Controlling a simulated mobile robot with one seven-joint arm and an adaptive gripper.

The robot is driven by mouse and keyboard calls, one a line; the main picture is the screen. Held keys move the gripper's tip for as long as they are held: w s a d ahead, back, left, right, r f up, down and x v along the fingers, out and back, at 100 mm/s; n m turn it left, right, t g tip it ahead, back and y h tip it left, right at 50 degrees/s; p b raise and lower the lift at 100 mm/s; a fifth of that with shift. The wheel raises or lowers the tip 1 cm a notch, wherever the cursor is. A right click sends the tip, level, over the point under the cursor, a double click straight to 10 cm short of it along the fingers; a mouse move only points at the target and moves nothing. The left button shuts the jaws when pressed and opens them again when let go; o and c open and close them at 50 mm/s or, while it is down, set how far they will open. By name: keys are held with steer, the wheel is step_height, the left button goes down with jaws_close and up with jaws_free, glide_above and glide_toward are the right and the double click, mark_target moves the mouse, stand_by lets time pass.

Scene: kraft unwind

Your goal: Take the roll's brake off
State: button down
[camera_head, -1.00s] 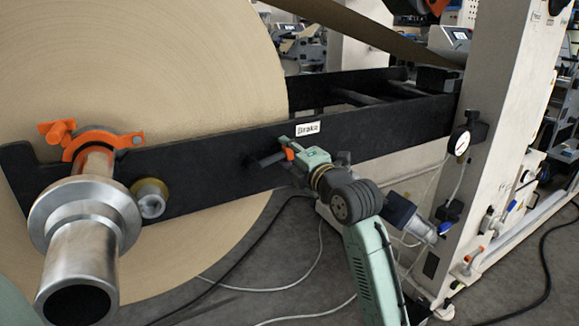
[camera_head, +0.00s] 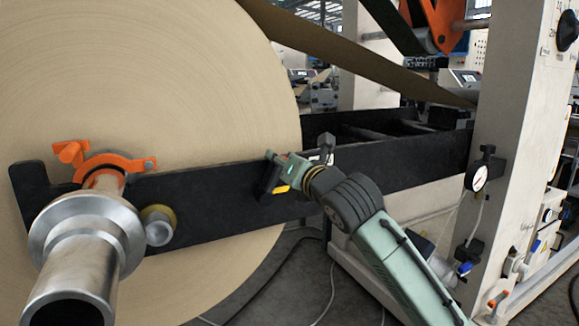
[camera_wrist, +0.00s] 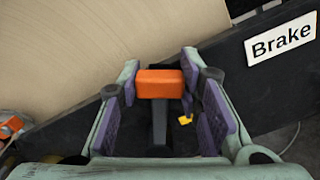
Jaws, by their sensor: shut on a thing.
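The kraft paper roll (camera_head: 200,90) hangs on a metal shaft (camera_head: 85,245) at the left, beside a black side beam (camera_head: 400,165). The brake lever has an orange end and a black shank; in the wrist view, its orange end (camera_wrist: 159,84) sits between my purple finger pads, with the shank below it. A small yellow part (camera_wrist: 184,120) shows beside the shank. My gripper (camera_head: 272,170) is shut on the lever at the beam's near face. The white "Brake" label (camera_wrist: 281,38) is plain in the wrist view and mostly hidden in the head view.
An orange clamp (camera_head: 105,163) holds the shaft at the beam's left end, with a brass-coloured roller (camera_head: 158,224) beside it. A pale machine post (camera_head: 520,110) with a pressure gauge (camera_head: 478,178) stands right of my arm. Cables lie on the floor.

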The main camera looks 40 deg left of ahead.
steer(key=shift+s+a+r+n, duration=0.25)
steer(key=shift+s+n, duration=0.25)
steer(key=shift+n, duration=0.3)
steer(key=c, duration=1.1)
jaws_free()
steer(key=shift+d, duration=0.1)
steer(key=v, duration=1.2)
